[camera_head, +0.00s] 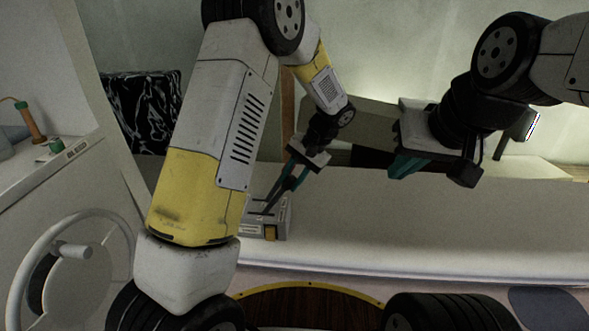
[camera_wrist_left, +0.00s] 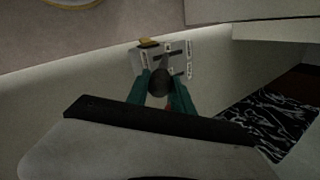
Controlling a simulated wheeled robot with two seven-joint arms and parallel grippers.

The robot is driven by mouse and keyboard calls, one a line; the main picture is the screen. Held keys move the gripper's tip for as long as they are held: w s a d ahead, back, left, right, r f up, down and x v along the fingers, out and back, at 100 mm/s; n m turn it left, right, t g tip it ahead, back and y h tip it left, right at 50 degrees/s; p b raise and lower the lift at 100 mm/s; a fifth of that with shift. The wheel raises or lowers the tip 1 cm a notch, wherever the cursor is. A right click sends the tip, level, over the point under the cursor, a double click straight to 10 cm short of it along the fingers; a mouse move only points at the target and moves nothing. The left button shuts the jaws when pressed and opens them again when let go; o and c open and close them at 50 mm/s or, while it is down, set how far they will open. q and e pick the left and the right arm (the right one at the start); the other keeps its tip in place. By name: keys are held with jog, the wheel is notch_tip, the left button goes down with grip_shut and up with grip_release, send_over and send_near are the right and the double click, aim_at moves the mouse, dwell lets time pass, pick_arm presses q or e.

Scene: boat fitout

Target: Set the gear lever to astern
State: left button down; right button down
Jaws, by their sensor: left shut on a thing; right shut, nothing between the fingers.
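The gear lever's control box (camera_head: 283,226) is a small grey unit with dark slots and a yellow part, on the ledge beyond my left forearm. It also shows in the left wrist view (camera_wrist_left: 140,62), with light markings beside its slots. My left gripper (camera_head: 272,203) reaches down to the box. In the left wrist view its teal fingers (camera_wrist_left: 162,90) are shut on the dark round knob of the gear lever (camera_wrist_left: 159,80). My forearm hides part of the box in the head view, and the lever's exact setting is unclear. My right gripper (camera_head: 400,168) is shut and empty, above the pale bench.
A white steering wheel (camera_head: 20,270) stands at the lower left. A side counter (camera_head: 60,165) holds an orange-handled tool (camera_head: 29,120) and a green item (camera_head: 56,145). A black-and-white patterned cushion (camera_head: 140,100) is behind. The pale bench top (camera_head: 400,220) is clear on the right.

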pick_arm(q)
jog(key=c, duration=1.1)
grip_release()
jog(key=shift+s+d+f, duration=0.1)
jog(key=shift+d+f, duration=0.15)
jog(key=shift+d, duration=0.15)
jog(key=shift+a, duration=0.1)
jog(key=shift+r, duration=0.15)
jog(key=shift+r, duration=0.3)
jog(key=v, duration=0.7)
jog(key=shift+d, duration=0.2)
